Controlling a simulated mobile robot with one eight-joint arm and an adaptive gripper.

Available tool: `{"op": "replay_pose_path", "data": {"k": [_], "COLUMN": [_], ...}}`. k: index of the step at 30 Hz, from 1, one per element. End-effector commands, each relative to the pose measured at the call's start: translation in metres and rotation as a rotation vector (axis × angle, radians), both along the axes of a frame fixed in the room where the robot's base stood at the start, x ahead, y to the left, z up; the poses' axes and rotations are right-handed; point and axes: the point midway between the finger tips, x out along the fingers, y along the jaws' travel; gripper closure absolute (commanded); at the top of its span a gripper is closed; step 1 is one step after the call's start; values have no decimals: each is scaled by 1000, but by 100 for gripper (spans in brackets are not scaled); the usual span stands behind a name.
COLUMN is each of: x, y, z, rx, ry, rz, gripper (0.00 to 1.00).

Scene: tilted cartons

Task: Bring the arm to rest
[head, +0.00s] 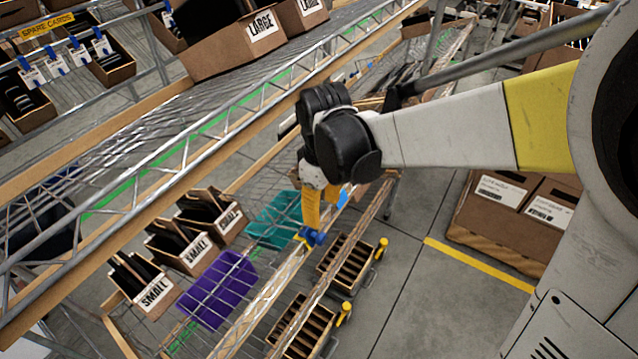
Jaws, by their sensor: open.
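My arm reaches in from the right with a white and yellow link to a large black joint in the upper middle. From there it hangs down past a short white part and an orange-yellow part. My gripper (313,237) appears as the small blue end below these, over the front edge of the wire rack. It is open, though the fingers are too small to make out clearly. I see nothing held in it.
On the lower rack are several SMALL cartons (155,292), a purple bin (217,290) and a teal bin (272,225). LARGE cartons (235,42) tilt on the upper shelf (190,150). Brown boxes (515,215) stand at right. The grey floor (420,310) at lower middle is clear.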

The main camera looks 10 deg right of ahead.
Motion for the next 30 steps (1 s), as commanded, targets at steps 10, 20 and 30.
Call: {"op": "replay_pose_path", "data": {"k": [10, 20, 30], "x": [-1, -32, -82], "y": [-2, -61, -123], "z": [2, 61, 94], "rx": [2, 84, 233], "ry": [-5, -223, -507], "rz": [-8, -344, -768], "gripper": [50, 50, 50]}}
